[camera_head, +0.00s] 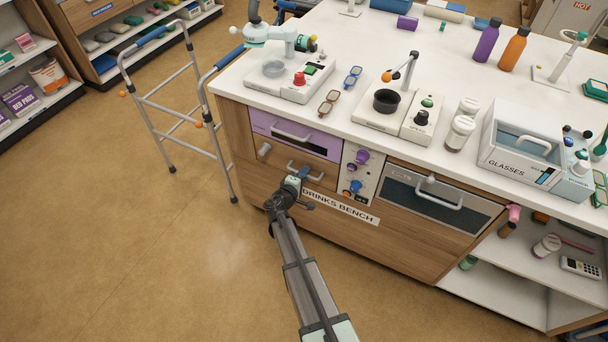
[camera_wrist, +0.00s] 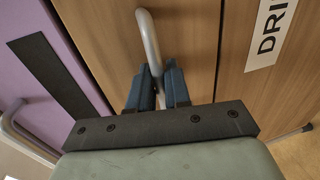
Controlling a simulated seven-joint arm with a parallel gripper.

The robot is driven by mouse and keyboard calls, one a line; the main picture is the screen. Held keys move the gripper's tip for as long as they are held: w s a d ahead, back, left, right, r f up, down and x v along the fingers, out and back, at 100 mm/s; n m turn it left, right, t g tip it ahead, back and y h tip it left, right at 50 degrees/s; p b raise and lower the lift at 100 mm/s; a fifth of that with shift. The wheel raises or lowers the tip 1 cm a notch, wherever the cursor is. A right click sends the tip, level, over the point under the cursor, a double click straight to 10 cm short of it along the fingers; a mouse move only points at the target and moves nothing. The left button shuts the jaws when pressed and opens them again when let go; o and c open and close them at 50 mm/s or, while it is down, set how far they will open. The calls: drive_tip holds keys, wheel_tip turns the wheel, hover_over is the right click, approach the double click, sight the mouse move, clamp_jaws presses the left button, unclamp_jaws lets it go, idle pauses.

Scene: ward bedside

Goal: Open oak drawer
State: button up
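The oak drawer (camera_head: 329,179) is a wood-fronted drawer in the bench, below a purple drawer. Its front looks flush with the bench. Its grey bar handle (camera_head: 317,177) is partly hidden by my gripper (camera_head: 297,179). In the wrist view, the handle (camera_wrist: 149,40) runs down between the two dark blue fingertips of my gripper (camera_wrist: 159,82). The fingers are close together on either side of the bar, with little gap visible, and look shut on it. The oak front (camera_wrist: 112,35) fills the area behind the fingers.
The purple drawer (camera_head: 262,123) with its own handle sits directly above. A control panel with knobs (camera_head: 358,180) and an oven-like door (camera_head: 435,200) are to the right. A walker (camera_head: 180,110) stands at the left. The floor (camera_head: 150,250) in front is clear.

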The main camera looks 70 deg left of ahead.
clamp_jaws()
drive_tip(key=f+v, duration=0.2)
drive_tip(key=v, duration=0.8)
drive_tip(key=f+v, duration=0.2)
drive_tip(key=v, duration=0.8)
drive_tip(key=shift+s+d, duration=0.5)
drive_tip(key=shift+d, duration=0.05)
drive_tip(key=shift+f, duration=0.1)
drive_tip(key=shift+o, duration=1.8)
unclamp_jaws()
drive_tip(key=v, duration=1.3)
drive_tip(key=shift+s+d, duration=0.25)
drive_tip(key=shift+s, duration=0.05)
drive_tip(key=shift+n, duration=0.3)
